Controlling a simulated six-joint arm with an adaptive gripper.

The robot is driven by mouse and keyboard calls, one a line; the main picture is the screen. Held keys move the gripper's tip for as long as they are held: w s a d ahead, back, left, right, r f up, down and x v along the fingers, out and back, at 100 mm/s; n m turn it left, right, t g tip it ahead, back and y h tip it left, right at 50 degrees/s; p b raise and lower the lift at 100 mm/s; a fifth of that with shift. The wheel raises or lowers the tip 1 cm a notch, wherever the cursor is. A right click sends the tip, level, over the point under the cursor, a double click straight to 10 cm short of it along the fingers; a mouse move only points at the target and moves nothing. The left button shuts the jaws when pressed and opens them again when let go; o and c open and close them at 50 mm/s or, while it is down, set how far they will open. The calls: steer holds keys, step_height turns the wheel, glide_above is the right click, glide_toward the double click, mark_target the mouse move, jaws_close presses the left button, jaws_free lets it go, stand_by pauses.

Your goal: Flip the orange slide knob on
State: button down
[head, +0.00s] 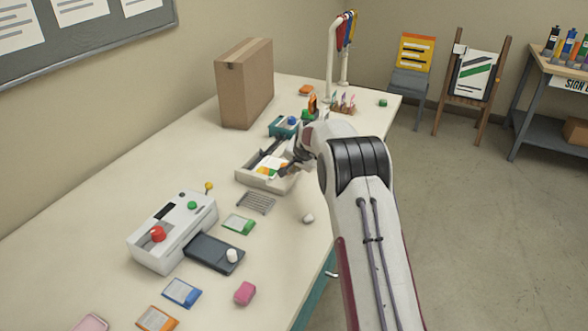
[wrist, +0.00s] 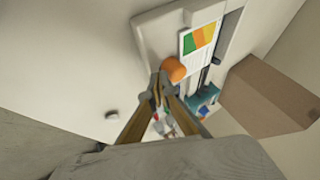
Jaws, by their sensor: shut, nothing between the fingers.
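The orange slide knob (wrist: 173,69) shows in the wrist view as a short rounded cylinder at the edge of a white device (wrist: 157,36). In the head view the device (head: 262,184) is a low white box near the middle of the bench, and I cannot make out the knob there behind my gripper. A card with green, yellow and orange bands (wrist: 200,38) lies on the device. My gripper (wrist: 158,86) is shut and empty, its tips right beside the knob; I cannot tell whether they touch it. In the head view my gripper (head: 291,168) is over the device's right side.
A cardboard box (head: 245,84) stands behind the device. A teal container (head: 283,127) and small items crowd the far side. A wire rack (head: 256,202) and a white machine with a red knob (head: 173,230) are nearer.

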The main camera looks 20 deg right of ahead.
steer(key=shift+w+a, duration=0.1)
stand_by(0.3)
steer(key=shift+w+a, duration=1)
steer(key=shift+w, duration=0.05)
steer(key=shift+s, duration=0.1)
steer(key=shift+s+d, duration=0.6)
steer(key=shift+s, duration=0.2)
steer(key=shift+s+d, duration=0.6)
steer(key=shift+s, duration=0.2)
steer(key=v, duration=1)
